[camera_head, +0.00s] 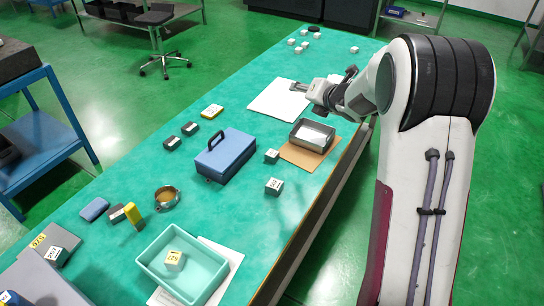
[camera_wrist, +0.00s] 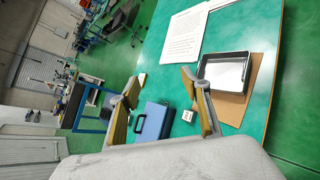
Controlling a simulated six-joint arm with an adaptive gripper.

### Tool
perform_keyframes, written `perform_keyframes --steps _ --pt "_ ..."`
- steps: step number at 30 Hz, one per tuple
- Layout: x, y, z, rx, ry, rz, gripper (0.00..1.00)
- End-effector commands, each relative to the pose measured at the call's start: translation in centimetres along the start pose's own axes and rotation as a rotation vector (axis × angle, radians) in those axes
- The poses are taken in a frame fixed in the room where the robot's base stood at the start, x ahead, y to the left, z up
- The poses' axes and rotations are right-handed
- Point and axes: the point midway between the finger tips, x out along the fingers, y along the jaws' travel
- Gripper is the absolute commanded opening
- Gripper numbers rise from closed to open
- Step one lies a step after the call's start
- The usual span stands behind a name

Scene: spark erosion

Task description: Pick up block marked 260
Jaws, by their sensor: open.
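Several small marked blocks stand on the green table. I cannot surely read 260 on any of them. A pale block (camera_head: 274,186) and another (camera_head: 271,156) stand right of the blue case; one pale block (camera_wrist: 188,116) shows between my fingers in the wrist view, well beyond them. A yellowish block (camera_head: 174,260) sits in the teal tray, and another block (camera_head: 57,256) is at the lower left. Two dark blocks (camera_head: 181,135) lie left of the case. My gripper (camera_wrist: 163,100) is open and empty, above the table's far half, apart from the blocks.
A blue case (camera_head: 225,155) with a handle stands mid-table. The teal tray (camera_head: 150,270) is at the front. Paper sheets (camera_head: 275,103) lie near my gripper. Several small blocks (camera_head: 304,43) stand at the far end.

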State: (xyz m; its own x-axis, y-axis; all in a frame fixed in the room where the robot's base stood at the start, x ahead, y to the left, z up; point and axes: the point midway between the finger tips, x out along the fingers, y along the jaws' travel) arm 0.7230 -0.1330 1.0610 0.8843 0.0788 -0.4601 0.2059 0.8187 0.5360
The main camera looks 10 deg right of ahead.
Motion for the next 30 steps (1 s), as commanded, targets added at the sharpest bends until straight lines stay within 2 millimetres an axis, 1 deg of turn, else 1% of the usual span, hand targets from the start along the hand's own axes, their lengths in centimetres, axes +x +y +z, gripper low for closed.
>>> perform_keyframes --steps 1,6,11,15,22,27,30 --pt "1.0 -0.6 -0.6 -0.044 0.014 0.017 0.47" --pt "3.6 -1.8 -2.7 -0.215 0.052 0.095 0.47" --pt "5.8 -3.0 -5.2 -0.368 0.085 0.178 0.47" --pt "7.3 -4.2 -7.6 -0.495 0.106 0.259 0.47" --pt "9.0 -6.2 -12.2 -0.686 0.131 0.405 0.47" --pt "9.6 -7.8 -15.7 -0.806 0.133 0.516 0.47" --pt "9.6 -8.3 -17.4 -0.857 0.13 0.57 0.47"
